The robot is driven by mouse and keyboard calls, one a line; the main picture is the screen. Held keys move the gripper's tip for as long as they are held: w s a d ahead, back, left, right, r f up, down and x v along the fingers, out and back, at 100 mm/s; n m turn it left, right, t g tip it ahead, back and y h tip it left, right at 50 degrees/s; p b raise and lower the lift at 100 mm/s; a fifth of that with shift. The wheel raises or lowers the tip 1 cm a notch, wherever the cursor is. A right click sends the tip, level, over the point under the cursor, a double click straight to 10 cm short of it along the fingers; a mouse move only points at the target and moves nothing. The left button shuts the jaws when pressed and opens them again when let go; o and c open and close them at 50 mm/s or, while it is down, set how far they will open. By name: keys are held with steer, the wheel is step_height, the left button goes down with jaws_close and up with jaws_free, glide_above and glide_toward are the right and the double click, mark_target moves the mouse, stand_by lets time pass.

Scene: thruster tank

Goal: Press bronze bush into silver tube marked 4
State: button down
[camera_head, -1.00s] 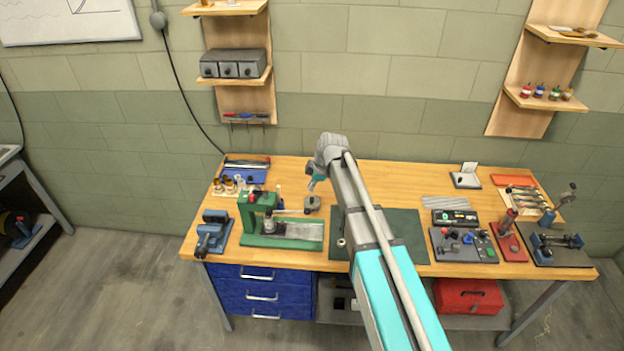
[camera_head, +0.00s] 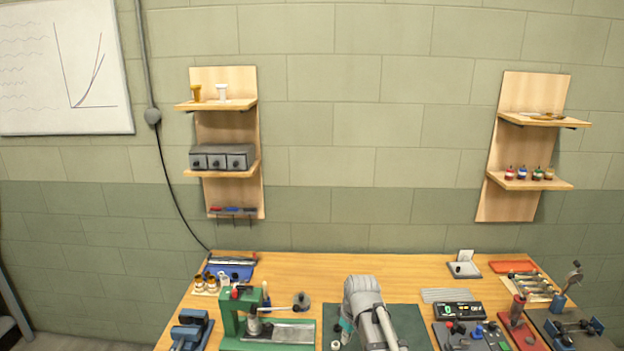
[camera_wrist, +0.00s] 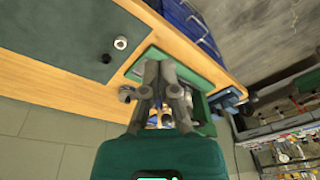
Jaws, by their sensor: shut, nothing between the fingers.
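My gripper (camera_wrist: 161,72) is shut and empty in the wrist view, its dark fingers together over the bench near the green press. In the head view it is mostly hidden at the arm's end. A small silver ring-like piece (camera_wrist: 121,43) lies on the dark green mat; it also shows in the head view (camera_head: 335,346), left of my arm. A silver cylindrical part (camera_head: 254,326) stands at the green arbor press (camera_head: 229,315). I cannot read a 4 on any part, nor tell which piece is the bronze bush. A bronze-coloured cup (camera_head: 196,93) stands on the upper left shelf.
A blue vise (camera_head: 189,330) stands left of the press. Small brown-topped jars (camera_head: 205,284) and a blue tray (camera_head: 231,268) are behind it. A scale (camera_head: 458,311) and tools fill the right. The back middle of the bench is clear.

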steer(key=s+d+f+m+g+h+b, duration=0.1)
steer(key=s+d+f+m+b, duration=0.5)
steer(key=s, duration=0.4)
steer(key=shift+s+d+f+m+h, duration=0.35)
steer(key=shift+d+f+m, duration=0.45)
steer(key=shift+m, duration=0.3)
steer(key=shift+r, duration=0.1)
